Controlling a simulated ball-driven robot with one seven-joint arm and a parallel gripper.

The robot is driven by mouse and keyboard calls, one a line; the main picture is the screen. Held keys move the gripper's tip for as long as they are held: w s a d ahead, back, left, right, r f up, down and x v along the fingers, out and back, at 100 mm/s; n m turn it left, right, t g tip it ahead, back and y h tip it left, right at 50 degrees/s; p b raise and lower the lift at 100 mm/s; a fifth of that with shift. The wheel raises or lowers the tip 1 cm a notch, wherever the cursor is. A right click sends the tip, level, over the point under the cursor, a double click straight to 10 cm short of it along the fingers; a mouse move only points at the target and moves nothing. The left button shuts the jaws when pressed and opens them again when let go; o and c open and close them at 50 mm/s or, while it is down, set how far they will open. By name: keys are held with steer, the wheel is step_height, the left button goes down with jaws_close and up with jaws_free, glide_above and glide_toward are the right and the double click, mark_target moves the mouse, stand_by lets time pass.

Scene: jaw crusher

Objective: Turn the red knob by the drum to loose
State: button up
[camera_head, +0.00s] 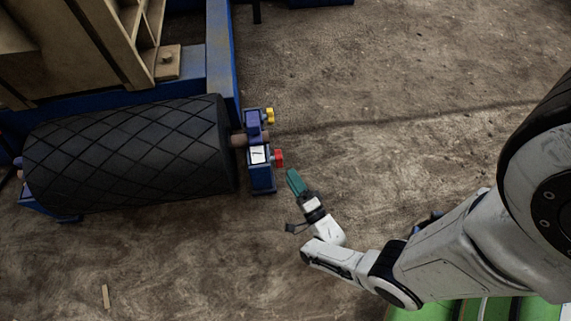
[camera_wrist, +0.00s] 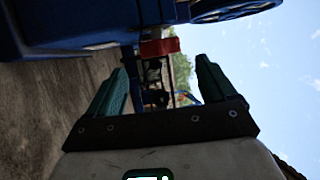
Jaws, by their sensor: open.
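The red knob (camera_head: 279,158) sticks out from the right side of the blue bearing block beside the black drum (camera_head: 130,150). A white label (camera_head: 257,155) with a dark mark is on top of the block, left of the knob. My gripper (camera_head: 292,176) is just below and right of the knob in the head view, apart from it. In the wrist view the red knob (camera_wrist: 159,47) shows ahead, between and slightly beyond the two green fingers of my gripper (camera_wrist: 160,80). The fingers are apart and nothing is held between them.
A yellow knob (camera_head: 270,115) is on the same blue block (camera_head: 262,178), farther up. The blue frame (camera_head: 222,60) of the crusher stands behind the drum. Brown ground right of the block is open. A small wooden stick (camera_head: 105,296) lies at lower left.

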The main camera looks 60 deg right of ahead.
steer(key=shift+v, duration=1.55)
